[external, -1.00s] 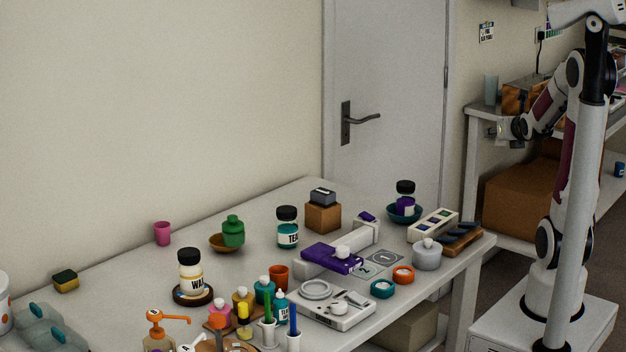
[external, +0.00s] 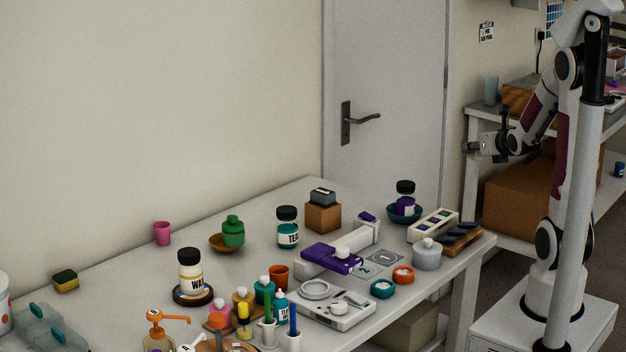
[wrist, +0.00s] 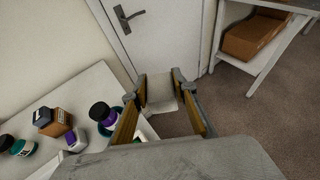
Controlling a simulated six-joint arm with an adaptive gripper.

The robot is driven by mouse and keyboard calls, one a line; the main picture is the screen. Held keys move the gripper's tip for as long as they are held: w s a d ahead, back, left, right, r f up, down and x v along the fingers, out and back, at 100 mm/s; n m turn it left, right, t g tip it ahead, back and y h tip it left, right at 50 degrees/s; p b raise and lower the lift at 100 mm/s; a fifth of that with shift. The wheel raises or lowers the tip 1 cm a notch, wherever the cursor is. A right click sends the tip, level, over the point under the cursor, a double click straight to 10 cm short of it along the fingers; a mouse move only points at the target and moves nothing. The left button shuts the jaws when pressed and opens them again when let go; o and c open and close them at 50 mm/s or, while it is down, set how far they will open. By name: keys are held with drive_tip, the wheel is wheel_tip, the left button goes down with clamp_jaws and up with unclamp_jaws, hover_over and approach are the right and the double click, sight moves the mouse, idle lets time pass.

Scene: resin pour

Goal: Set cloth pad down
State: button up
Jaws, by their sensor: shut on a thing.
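My gripper (external: 473,148) is in the air to the right of the white table, in front of the shelf unit in the external view. In the wrist view my gripper (wrist: 160,93) has its two fingers apart, with a small pale, flat piece, the cloth pad (wrist: 162,96), between the tips. It is held clear of the table, above the floor beside the table's end.
The white table (external: 120,285) holds many jars and bottles. Near its right end stand a teal bowl with a jar (external: 405,200), a swatch tray (external: 433,225), a brown rack (external: 462,239) and a grey lidded pot (external: 427,255). A shelf unit (external: 475,180) stands behind.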

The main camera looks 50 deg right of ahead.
drive_tip(key=w+a+f+n+y, duration=0.3)
drive_tip(key=w+a+n+y, duration=0.35)
drive_tip(key=w+a, duration=0.4)
drive_tip(key=w+a+f+n+y, duration=0.3)
drive_tip(key=w+a+n+y, duration=0.35)
drive_tip(key=a, duration=0.65)
drive_tip(key=n+g+y, duration=0.8)
drive_tip(key=n+g, duration=0.3)
hover_over(371, 269)
wheel_tip(371, 269, down, 2)
drive_tip(key=shift+s+a+f, duration=0.1)
drive_tip(key=shift+f, duration=0.1)
drive_tip(key=shift+f, duration=2.45)
drive_tip(key=shift+f, duration=2.25)
